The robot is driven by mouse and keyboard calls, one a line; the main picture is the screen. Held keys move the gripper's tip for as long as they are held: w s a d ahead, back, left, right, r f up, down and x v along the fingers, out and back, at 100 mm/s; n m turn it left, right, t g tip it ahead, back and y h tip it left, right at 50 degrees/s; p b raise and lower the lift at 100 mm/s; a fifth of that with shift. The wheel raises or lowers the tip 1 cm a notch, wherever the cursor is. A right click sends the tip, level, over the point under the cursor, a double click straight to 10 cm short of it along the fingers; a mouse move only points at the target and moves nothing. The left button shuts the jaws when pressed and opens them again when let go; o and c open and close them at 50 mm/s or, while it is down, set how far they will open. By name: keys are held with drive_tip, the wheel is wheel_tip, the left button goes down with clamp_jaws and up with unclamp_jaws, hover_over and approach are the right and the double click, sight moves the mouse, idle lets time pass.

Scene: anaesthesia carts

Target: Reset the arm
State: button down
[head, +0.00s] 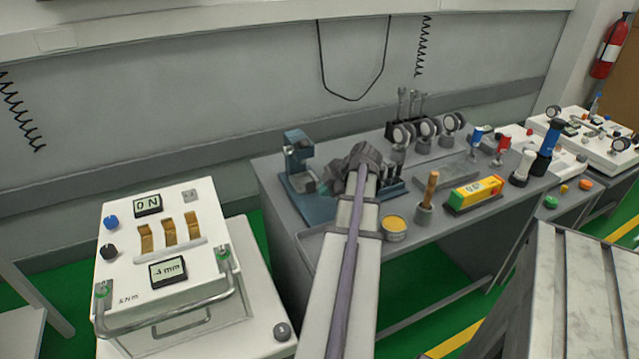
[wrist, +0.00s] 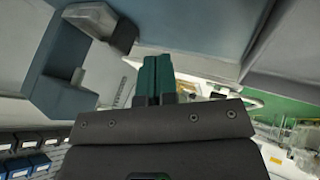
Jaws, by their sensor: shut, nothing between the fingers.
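My gripper (wrist: 156,62) shows in the wrist view as two dark teal fingers pressed together, with nothing between them. In the head view my arm reaches from the bottom edge up over the grey workbench (head: 285,195). The wrist is dark and bulky, and a bit of teal at its left side looks like the gripper (head: 325,188), mostly hidden by the wrist. It is just right of a blue-grey bench device (head: 298,150). In the wrist view a blue-grey body, likely this device (wrist: 60,85), fills the upper left, apart from the fingers.
The bench holds a yellow tin (head: 394,228), a wooden-handled tool (head: 430,188), a yellow-green box (head: 474,194) and several gauges (head: 425,128). A white machine (head: 170,265) with displays stands at left. A grey slatted surface (head: 580,290) is at lower right.

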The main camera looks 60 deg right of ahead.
drive_tip(key=p+v, duration=0.4)
drive_tip(key=v, duration=0.3)
drive_tip(key=shift+r, duration=0.25)
